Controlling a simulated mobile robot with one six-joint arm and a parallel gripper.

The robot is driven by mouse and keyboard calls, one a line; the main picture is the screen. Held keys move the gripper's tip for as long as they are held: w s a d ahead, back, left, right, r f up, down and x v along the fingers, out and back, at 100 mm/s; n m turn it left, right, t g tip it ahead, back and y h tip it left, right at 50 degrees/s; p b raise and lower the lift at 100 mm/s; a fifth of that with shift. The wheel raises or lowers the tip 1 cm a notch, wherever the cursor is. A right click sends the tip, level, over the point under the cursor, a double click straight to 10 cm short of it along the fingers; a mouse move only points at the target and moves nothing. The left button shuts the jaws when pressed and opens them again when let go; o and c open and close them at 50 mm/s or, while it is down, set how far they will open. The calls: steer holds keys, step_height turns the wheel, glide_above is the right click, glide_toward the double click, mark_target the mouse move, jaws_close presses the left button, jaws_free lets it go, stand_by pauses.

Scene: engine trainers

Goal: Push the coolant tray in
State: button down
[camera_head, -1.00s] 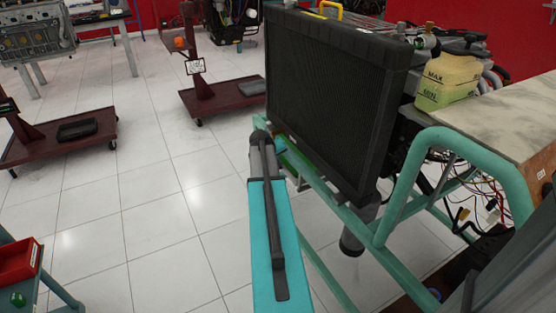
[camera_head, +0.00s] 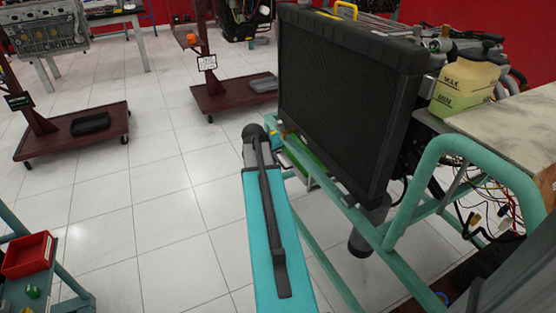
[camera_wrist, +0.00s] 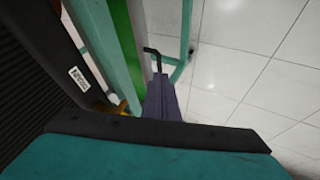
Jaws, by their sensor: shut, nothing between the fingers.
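A green strip, which looks like the coolant tray (camera_head: 312,166), shows low under the radiator, inside the teal stand. Most of it is hidden by the radiator and my arm. In the wrist view the green tray (camera_wrist: 117,30) runs along beside a teal rail, left of my gripper. My gripper (camera_wrist: 158,75) is shut and empty, a narrow dark shape pointing away from the camera, with a thin black hooked piece at its tip. I cannot tell whether it touches the tray. In the head view my arm hides the gripper.
The black radiator (camera_head: 345,100) stands on the teal stand frame (camera_head: 425,190), close to the right of my arm. A coolant bottle (camera_head: 466,82) sits behind it. Dark red trolleys (camera_head: 75,145) stand at the left. A red bin (camera_head: 28,255) is at lower left. The tiled floor between is free.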

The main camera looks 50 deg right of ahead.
steer(key=shift+v, duration=1.35)
